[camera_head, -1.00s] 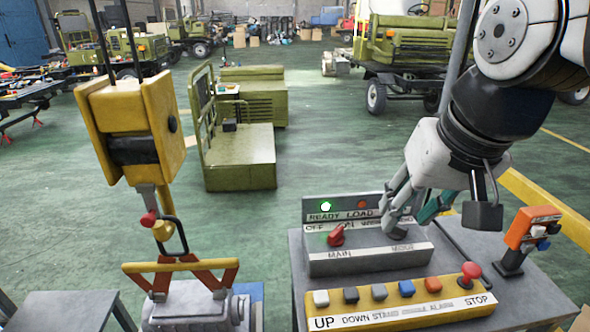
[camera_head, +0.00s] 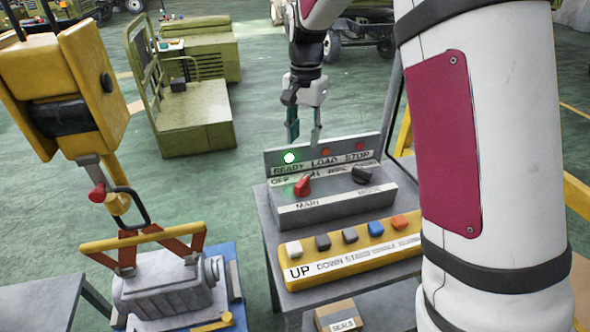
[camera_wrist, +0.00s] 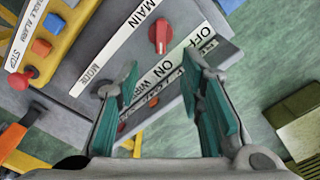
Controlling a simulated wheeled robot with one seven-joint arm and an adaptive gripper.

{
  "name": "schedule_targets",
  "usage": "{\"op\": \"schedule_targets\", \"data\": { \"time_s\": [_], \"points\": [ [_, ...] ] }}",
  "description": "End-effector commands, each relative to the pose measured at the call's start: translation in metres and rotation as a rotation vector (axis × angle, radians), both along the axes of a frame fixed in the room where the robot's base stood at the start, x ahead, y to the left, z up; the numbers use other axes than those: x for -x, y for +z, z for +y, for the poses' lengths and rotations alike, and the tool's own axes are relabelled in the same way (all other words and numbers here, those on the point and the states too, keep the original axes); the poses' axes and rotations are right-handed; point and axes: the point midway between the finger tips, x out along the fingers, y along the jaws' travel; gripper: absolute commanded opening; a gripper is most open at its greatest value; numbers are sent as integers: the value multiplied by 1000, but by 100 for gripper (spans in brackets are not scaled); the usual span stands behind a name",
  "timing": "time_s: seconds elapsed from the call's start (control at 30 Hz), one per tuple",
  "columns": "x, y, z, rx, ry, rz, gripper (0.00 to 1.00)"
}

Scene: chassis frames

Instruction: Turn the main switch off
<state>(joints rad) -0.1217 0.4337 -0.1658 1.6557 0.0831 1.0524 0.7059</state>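The main switch (camera_head: 303,186) is a red knob above the MAIN label on a grey control box (camera_head: 330,207). Its handle leans up and right, toward the ON label. It also shows in the wrist view as the red knob (camera_wrist: 160,33), beyond the fingertips. My gripper (camera_head: 304,135) is open and empty, fingers pointing down, near the box's upright back panel. It is apart from the switch. In the wrist view my gripper (camera_wrist: 162,75) shows two teal-padded fingers spread wide.
A green lamp (camera_head: 290,157) glows over READY. A dark MODE knob (camera_head: 365,175) sits right of the switch. A yellow button box (camera_head: 350,258) lies in front. A yellow hoist block (camera_head: 70,95) hangs at left. My arm covers the right side.

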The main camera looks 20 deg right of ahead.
Motion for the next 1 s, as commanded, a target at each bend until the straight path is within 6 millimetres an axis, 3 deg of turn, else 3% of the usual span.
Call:
{"op": "schedule_targets", "data": {
  "time_s": [0.27, 0.7, 1.0],
  "points": [
    [-2, -24, 0, 3, -11, 11, 35],
    [-1, -107, 0, 3, -11, 11, 35],
    [-3, -140, 0, 3, -10, 7, 35]
  ]
}}
